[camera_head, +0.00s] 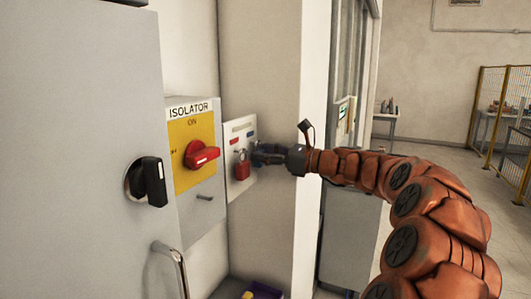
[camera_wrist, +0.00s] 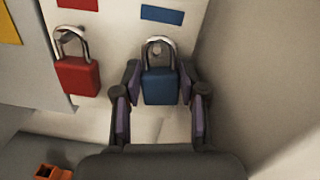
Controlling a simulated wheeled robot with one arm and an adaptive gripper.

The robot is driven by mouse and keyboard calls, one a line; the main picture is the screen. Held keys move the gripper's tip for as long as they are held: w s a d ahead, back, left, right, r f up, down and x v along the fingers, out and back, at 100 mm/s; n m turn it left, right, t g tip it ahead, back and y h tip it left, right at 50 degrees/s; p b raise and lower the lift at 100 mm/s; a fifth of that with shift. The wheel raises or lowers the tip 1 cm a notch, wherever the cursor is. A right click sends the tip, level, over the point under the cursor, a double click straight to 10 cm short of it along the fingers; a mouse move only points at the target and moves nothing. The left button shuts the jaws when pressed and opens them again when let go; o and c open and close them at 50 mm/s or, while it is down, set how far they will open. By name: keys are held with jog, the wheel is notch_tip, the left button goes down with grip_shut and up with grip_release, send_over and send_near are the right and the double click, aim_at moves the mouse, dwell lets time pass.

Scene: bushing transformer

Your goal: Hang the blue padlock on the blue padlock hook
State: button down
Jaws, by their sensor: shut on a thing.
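The blue padlock (camera_wrist: 160,88) is upright between the two fingers of my gripper (camera_wrist: 160,105), which is shut on its body. Its silver shackle points up in front of the white board (camera_wrist: 112,35), below a blue label (camera_wrist: 160,15). A small peg, the blue padlock hook (camera_wrist: 157,50), shows within the shackle's loop; I cannot tell whether the shackle rests on it. In the head view my gripper (camera_head: 262,155) is at the board (camera_head: 238,130), and the blue padlock is mostly hidden there.
A red padlock (camera_wrist: 77,75) hangs to the left under a red label; it also shows in the head view (camera_head: 242,168). The isolator box (camera_head: 200,165) with its red switch (camera_head: 201,154) stands left of the board. A pillar wall (camera_head: 275,70) is close behind. A grey cabinet (camera_head: 105,130) stands nearer left.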

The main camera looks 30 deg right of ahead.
dwell(0.3)
jog(key=c, duration=0.6)
grip_release()
jog(key=shift+v, duration=5.95)
